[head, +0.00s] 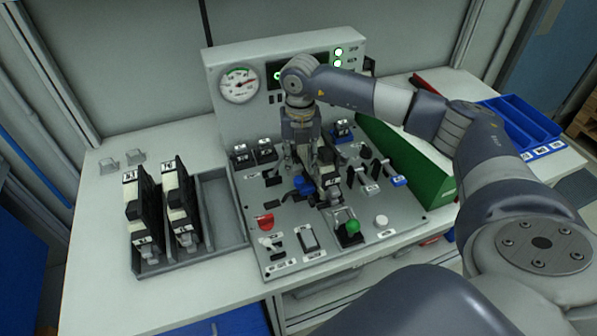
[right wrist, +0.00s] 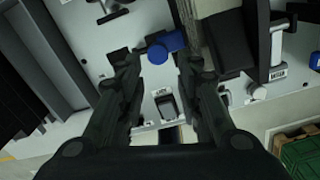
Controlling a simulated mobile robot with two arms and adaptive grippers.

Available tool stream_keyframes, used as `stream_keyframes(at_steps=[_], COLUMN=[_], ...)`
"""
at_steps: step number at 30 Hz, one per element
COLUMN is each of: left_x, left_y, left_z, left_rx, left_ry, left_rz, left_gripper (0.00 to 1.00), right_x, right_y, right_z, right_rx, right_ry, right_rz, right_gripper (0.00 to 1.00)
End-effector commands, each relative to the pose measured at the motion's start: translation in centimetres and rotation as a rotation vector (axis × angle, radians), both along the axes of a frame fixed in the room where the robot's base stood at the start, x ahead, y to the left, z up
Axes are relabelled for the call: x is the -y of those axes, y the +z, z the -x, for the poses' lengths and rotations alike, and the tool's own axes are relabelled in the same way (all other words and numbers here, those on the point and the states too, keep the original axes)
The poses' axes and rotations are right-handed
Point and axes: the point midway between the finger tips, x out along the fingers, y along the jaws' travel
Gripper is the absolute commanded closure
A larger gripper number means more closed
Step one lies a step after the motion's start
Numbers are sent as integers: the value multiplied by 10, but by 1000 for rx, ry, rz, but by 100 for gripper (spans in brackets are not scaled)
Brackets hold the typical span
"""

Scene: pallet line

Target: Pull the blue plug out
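A blue piece (head: 304,186), which looks like the blue plug, sits low on the sloping grey panel (head: 350,240). My right gripper (head: 301,165) points down just above it. In the right wrist view a rounded blue part (right wrist: 163,46) shows between the tips of the open right fingers (right wrist: 158,62), nearer the right finger. I see a gap at the left finger; whether the right finger touches it I cannot tell. My left gripper is not in view.
A black-and-white module (head: 328,172) stands close right of the right gripper. Levers with a blue handle (head: 398,181), a green knob (head: 353,227) and a red knob (head: 265,221) surround it. A tray (head: 222,205) with two modules is left; a green box (head: 425,170) is right.

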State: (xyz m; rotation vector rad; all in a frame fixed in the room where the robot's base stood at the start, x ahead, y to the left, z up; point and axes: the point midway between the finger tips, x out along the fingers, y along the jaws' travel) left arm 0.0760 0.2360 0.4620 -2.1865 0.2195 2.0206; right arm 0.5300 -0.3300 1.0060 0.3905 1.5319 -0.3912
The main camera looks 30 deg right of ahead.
Motion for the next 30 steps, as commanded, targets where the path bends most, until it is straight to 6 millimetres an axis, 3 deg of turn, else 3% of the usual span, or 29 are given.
stream_keyframes(at_steps=[4, 9, 15, 21, 22, 26, 30], left_x=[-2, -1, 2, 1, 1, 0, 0], left_y=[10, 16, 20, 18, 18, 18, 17], left_z=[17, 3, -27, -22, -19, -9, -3], left_rx=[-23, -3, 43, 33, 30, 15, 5], left_ry=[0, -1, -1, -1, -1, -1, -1], left_rz=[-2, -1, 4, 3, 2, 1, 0], left_gripper=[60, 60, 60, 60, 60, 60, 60], right_x=[0, -1, -1, -1, -1, -1, -1], right_y=[-27, -49, -60, -60, -60, -60, -60], right_z=[1, 0, 0, 0, 0, 0, 0], right_rx=[-4, -1, 0, 1, 1, 1, 1], right_ry=[0, 1, 1, 1, 1, 1, 2], right_rz=[0, -2, -1, -2, -2, -2, -2], right_gripper=[68, 68, 68, 68, 70, 99, 100])
